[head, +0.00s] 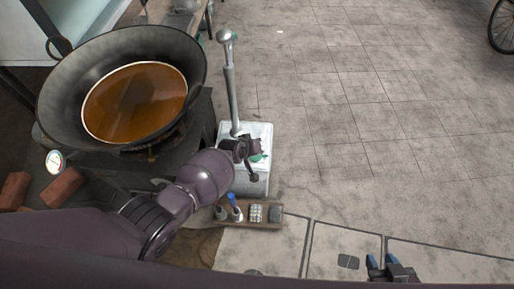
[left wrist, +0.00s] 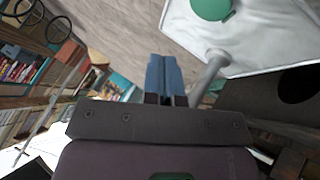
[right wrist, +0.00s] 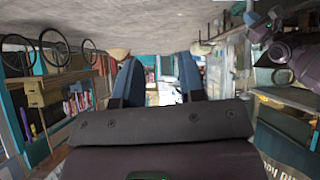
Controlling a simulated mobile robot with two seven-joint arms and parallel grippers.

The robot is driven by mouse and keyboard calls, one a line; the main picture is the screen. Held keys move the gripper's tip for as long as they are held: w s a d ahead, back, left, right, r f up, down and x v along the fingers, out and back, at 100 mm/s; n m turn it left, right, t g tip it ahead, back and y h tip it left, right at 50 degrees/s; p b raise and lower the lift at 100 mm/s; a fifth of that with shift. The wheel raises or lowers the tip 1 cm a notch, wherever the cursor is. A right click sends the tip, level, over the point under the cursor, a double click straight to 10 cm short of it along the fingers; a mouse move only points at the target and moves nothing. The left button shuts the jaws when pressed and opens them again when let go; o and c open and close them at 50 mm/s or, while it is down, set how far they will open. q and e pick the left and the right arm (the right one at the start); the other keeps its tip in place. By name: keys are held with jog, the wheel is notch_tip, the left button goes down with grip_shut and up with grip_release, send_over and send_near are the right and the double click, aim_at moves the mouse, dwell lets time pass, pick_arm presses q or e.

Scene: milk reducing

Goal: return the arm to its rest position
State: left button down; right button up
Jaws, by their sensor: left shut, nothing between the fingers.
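My left arm reaches across the head view from the lower left, and its dark left gripper (head: 243,152) is over the front of a white box. The gripper's fingers are hard to make out there. In the left wrist view the left gripper's blue fingers (left wrist: 164,60) are together with nothing between them. My right gripper (head: 388,268) is low at the right in the head view, over bare floor. Its blue fingers (right wrist: 159,78) stand apart and empty in the right wrist view.
A large dark wok (head: 190,60) holding brown liquid (head: 140,100) is at the upper left. The white box (head: 262,132) stands beside it, with an upright metal rod (head: 232,90). A wooden tray (head: 270,222) with small items lies in front.

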pick_arm(q)
jog(key=v, duration=0.2)
jog(key=p+v, duration=0.1)
jog(key=shift+d+r, duration=0.1)
jog(key=shift+d, duration=0.15)
pick_arm(e)
jog(key=shift+s+r, duration=0.1)
jog(key=shift+r, duration=0.55)
